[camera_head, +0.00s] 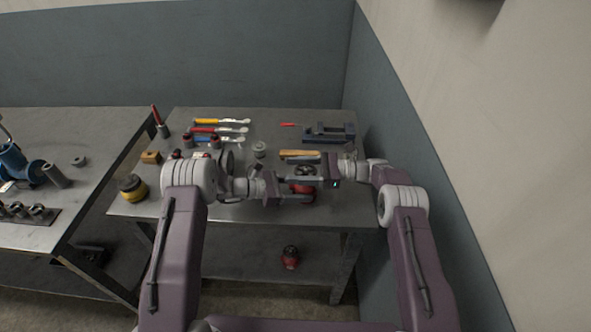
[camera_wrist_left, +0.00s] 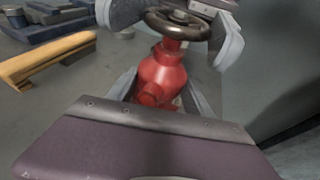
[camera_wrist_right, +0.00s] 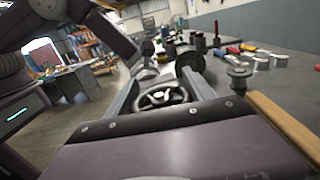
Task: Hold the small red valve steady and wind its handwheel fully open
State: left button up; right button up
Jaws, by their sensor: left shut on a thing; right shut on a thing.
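The small red valve (camera_head: 301,188) is near the front right of the bench, mostly covered by my grippers in the head view. In the left wrist view its red body (camera_wrist_left: 163,76) stands between the fingers of my left gripper (camera_wrist_left: 160,96), which is shut on it. The dark handwheel (camera_wrist_left: 178,24) sits on top of the valve. My right gripper (camera_wrist_right: 162,92) is shut on the handwheel, with a finger on each side of the rim. In the head view my left gripper (camera_head: 298,194) is just below my right gripper (camera_head: 312,175).
Behind the valve lie a wooden-handled tool (camera_head: 300,155) and a dark blue vise (camera_head: 328,133). Several wrenches (camera_head: 221,122) lie at the back left. A yellow-black round object (camera_head: 132,187) is at the left edge. Another red object (camera_head: 290,257) is on the lower shelf.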

jog(key=o, duration=1.4)
jog(key=shift+c, duration=0.2)
jog(key=shift+d, duration=0.1)
jog(key=d, duration=0.7)
jog(key=shift+w+d, duration=0.15)
jog(key=shift+d, duration=0.05)
